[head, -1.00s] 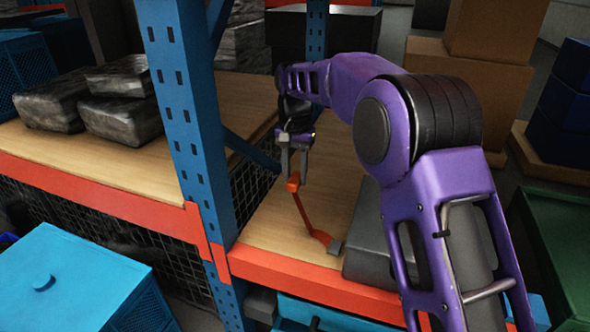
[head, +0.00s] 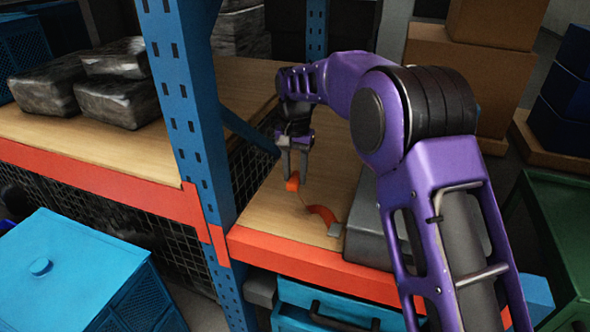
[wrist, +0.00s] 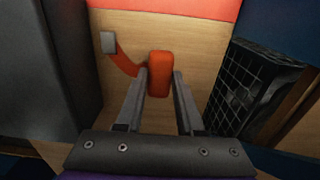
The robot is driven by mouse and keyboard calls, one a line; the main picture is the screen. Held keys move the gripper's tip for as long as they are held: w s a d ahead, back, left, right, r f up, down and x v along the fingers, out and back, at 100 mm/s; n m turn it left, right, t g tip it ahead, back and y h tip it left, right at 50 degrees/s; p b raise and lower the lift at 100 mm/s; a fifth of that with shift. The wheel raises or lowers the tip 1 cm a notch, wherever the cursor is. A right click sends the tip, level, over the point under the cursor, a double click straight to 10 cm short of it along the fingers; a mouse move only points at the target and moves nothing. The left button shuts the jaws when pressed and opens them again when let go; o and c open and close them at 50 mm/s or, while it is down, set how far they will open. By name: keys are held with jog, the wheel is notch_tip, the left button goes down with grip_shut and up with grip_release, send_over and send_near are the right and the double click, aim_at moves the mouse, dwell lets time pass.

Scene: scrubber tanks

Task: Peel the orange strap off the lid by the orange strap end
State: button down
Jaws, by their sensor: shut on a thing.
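My gripper (head: 294,174) points down over the wooden shelf board, with its fingers closed on the orange strap end (head: 293,184). In the wrist view the strap end (wrist: 159,75) is an upright orange block between the two fingertips. From it the orange strap (head: 322,214) runs curved to a small grey piece (head: 336,229) beside a grey box (head: 366,235). The strap also shows in the wrist view (wrist: 126,61), partly hidden by a finger. I cannot tell which surface is the lid.
A blue rack post (head: 185,110) stands left of my gripper. A red-orange beam (head: 300,262) edges the shelf front. Dark wrapped bundles (head: 118,100) lie on the left shelf. A blue crate (head: 70,270) stands at front left, and brown cartons (head: 460,80) stand behind.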

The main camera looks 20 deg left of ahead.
jog(key=shift+f+b, duration=2.65)
jog(key=shift+f, duration=3.5)
grip_release()
notch_tip(320, 180, up, 9)
jog(key=p, duration=0.6)
jog(key=shift+f, duration=0.2)
